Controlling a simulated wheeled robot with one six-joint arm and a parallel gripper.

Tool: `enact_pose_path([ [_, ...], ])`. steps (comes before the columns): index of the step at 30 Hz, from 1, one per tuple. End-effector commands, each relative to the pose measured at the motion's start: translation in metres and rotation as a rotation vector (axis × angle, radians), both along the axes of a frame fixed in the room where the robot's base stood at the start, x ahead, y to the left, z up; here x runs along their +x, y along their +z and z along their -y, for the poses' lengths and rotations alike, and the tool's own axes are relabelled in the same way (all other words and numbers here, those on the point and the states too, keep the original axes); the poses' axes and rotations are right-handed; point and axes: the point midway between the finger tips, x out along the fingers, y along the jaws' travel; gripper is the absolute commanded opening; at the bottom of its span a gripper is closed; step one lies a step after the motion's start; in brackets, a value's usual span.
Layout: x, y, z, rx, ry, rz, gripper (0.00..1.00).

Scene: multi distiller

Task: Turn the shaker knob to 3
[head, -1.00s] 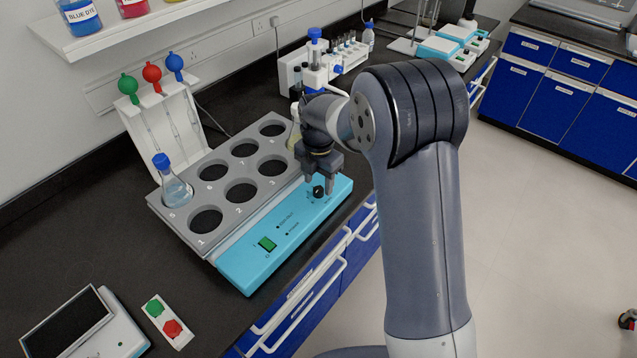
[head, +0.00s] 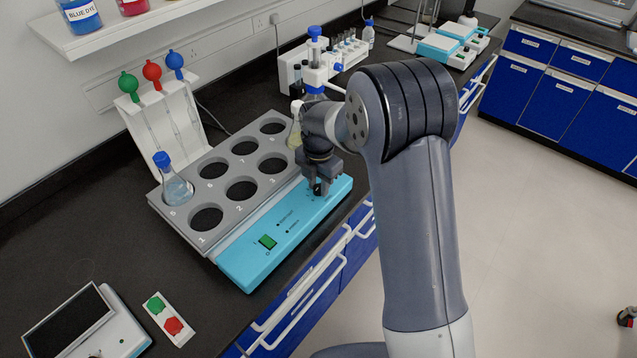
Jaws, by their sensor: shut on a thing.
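The shaker (head: 236,262) has a light blue front panel and a grey top tray with several numbered round holes. Its small black knob (head: 318,188) is at the right end of the blue panel. My gripper (head: 319,190) points down over that end and is shut on the knob. The fingers cover most of the knob and its number marks, so I cannot read the setting. A green switch (head: 267,242) is at the panel's left part.
A flask with a blue cap (head: 175,185) stands in hole 5. Pipettes with green, red and blue bulbs (head: 152,72) stand in a white rack behind the shaker. A red and green button pad (head: 168,318) lies at the front left. Dark bench is clear left of the shaker.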

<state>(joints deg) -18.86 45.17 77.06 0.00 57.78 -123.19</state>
Motion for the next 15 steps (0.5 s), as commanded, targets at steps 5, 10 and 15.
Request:
enact_pose_path([
  [5, 0.0001, 0.0002, 0.0, 0.0, -0.002, 0.0, 0.04],
  [10, 0.0001, -0.0001, 0.0, 0.0, -0.03, 0.0, 0.04],
  [15, 0.0001, -0.0006, 0.0, 0.0, -0.106, 0.0, 0.04],
])
